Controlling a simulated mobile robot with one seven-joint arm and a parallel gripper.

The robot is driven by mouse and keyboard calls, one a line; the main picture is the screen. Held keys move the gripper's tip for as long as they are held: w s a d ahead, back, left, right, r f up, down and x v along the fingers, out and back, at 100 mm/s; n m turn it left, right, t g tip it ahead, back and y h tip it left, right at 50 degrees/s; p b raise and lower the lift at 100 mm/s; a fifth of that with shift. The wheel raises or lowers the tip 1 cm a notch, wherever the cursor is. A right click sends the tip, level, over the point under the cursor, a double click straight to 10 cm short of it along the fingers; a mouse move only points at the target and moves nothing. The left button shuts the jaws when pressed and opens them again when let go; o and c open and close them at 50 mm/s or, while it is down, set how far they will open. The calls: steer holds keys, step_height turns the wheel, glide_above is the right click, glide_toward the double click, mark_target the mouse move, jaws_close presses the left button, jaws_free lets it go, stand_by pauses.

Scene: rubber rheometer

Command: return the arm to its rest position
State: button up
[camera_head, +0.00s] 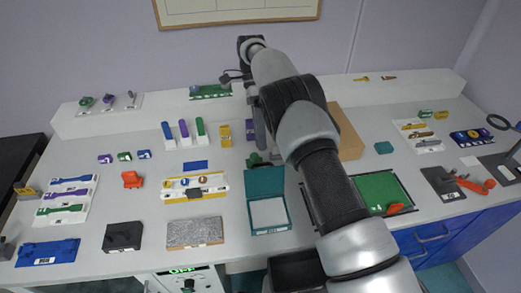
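My arm reaches from the lower right up over the middle of the bench (225,250), with its elbow and forearm raised above the things there. Its far end bends down at the back of the bench, near the raised shelf. My gripper (236,77) shows only as a small dark shape there, partly covered by my own arm. I cannot make out its fingers or whether it holds anything.
A teal open box (270,213), a green mat (383,192) and a cardboard-brown box (347,135) lie close to my arm. Purple, blue and green upright pieces (184,132) stand left of it. Racks of small tools fill both sides. Bare bench shows between them.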

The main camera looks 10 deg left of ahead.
steer(key=shift+r, duration=1)
steer(key=s+d+r+n+t+y, duration=0.25)
steer(key=d+r, duration=0.35)
steer(key=r, duration=0.4)
steer(key=s+d+r+n+t+y, duration=0.1)
steer(key=s+d+r+n+t, duration=0.15)
steer(key=d+r, duration=0.6)
steer(key=s+d+r+n+t, duration=0.2)
steer(key=s, duration=0.3)
steer(key=s+d+r+n+t, duration=0.2)
steer(key=s+d+r+n, duration=0.1)
steer(key=s, duration=0.2)
steer(key=s+d+f+n+t, duration=0.1)
steer(key=s+f+n, duration=0.1)
steer(key=s, duration=0.3)
steer(key=s+d+f+n+t+h, duration=0.1)
steer(key=s+d+f+n+t, duration=0.1)
steer(key=s, duration=0.3)
steer(key=shift+d+f+p, duration=0.15)
steer(key=shift+f+p, duration=0.2)
steer(key=shift+f, duration=0.1)
